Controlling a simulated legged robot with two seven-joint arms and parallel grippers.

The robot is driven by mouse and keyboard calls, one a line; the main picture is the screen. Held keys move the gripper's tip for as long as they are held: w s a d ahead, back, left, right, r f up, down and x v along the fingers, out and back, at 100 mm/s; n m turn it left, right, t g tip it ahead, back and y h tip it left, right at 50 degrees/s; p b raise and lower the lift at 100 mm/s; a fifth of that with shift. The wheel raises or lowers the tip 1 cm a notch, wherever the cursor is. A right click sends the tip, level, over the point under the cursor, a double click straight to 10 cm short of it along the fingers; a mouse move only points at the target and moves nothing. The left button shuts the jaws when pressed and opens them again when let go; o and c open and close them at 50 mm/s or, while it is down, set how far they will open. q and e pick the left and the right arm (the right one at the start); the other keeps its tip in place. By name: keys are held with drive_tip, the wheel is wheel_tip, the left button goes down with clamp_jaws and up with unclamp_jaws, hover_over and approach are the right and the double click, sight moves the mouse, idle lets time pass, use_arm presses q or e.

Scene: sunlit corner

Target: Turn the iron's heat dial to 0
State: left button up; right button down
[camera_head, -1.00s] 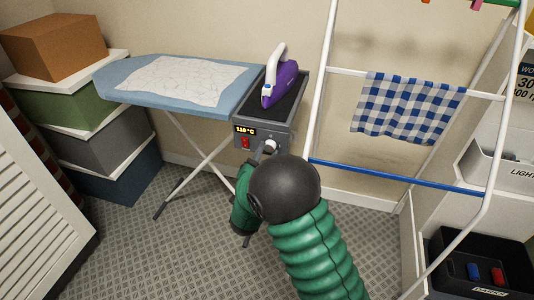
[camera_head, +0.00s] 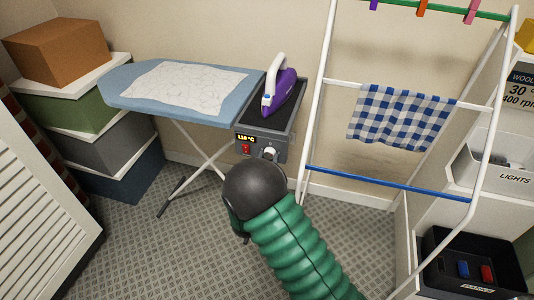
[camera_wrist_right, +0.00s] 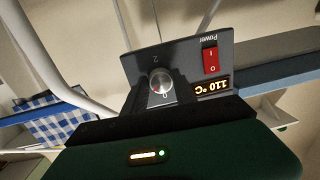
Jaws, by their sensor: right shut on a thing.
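The purple iron (camera_head: 280,93) with a white handle stands on the dark top of a grey control box (camera_head: 262,140) at the right end of the blue ironing board (camera_head: 125,87). The box front carries a lit display, a red power switch (camera_head: 245,149) and the round heat dial (camera_head: 270,152). In the right wrist view the display (camera_wrist_right: 212,86) reads 110 °C upside down, and the silver dial (camera_wrist_right: 161,85) sits between the dark fingers of my right gripper (camera_wrist_right: 158,96), which is shut on it. In the head view my arm largely hides this gripper. My left gripper is out of view.
A white drying rack (camera_head: 319,85) with a checked cloth (camera_head: 402,118) stands close to the box's right. Stacked boxes (camera_head: 100,135) are at left, a louvred door (camera_head: 40,220) front left, and laundry bins (camera_head: 470,260) at right. Some patterned floor is clear.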

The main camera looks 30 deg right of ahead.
drive_tip(key=shift+r+n+g+p, duration=0.1)
drive_tip(key=shift+n+g+p, duration=0.15)
drive_tip(key=shift+n+p, duration=2.2)
drive_tip(key=shift+r+n+g+p, duration=0.1)
drive_tip(key=shift+n+g+p, duration=0.15)
drive_tip(key=shift+n+p, duration=2.2)
drive_tip(key=shift+a+f+n+b, duration=0.1)
drive_tip(key=shift+n+b, duration=0.4)
drive_tip(key=shift+n, duration=0.1)
drive_tip(key=c, duration=1)
unclamp_jaws()
